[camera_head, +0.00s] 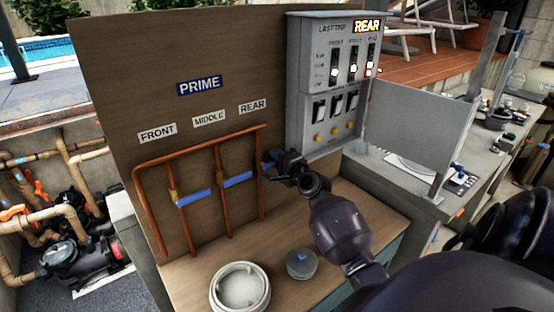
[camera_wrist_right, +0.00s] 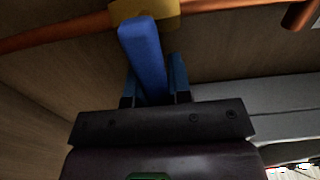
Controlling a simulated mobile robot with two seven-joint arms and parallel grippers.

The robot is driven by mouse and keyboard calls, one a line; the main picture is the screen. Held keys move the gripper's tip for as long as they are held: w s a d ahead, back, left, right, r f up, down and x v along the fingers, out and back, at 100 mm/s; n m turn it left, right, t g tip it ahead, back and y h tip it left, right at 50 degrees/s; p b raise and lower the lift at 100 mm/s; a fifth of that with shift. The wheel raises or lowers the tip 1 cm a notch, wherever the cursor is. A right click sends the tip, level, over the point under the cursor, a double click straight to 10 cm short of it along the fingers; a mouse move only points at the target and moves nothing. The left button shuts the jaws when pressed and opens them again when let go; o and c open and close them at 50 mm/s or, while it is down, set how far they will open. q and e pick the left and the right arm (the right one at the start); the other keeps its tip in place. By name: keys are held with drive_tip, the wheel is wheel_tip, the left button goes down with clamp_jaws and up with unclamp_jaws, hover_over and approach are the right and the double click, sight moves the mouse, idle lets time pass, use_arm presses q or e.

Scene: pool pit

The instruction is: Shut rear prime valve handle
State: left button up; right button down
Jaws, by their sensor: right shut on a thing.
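The rear prime valve is on the rightmost copper pipe (camera_head: 261,200) under the REAR label (camera_head: 252,106). Its blue handle (camera_wrist_right: 143,50) sticks out across the pipe from a yellow valve body (camera_wrist_right: 146,10) in the right wrist view. My right gripper (camera_head: 271,166) is at this valve, its two fingers on either side of the handle, shut on it. In the head view the gripper hides most of the handle. The blue front handle (camera_head: 195,198) and blue middle handle (camera_head: 238,180) also lie across their pipes. My left gripper is out of view.
A grey control box (camera_head: 325,85) with switches and a lit REAR sign stands right of the valves. A white round ring (camera_head: 240,288) and a small grey-blue lidded pot (camera_head: 301,264) sit on the wooden bench below. A grey panel (camera_head: 415,128) stands farther right.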

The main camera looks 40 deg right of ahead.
drive_tip(key=c, duration=1)
unclamp_jaws()
drive_tip(key=shift+c, duration=0.2)
drive_tip(key=s+a, duration=0.1)
drive_tip(key=s, duration=0.9)
drive_tip(key=shift+s, duration=0.35)
drive_tip(key=shift+a, duration=0.1)
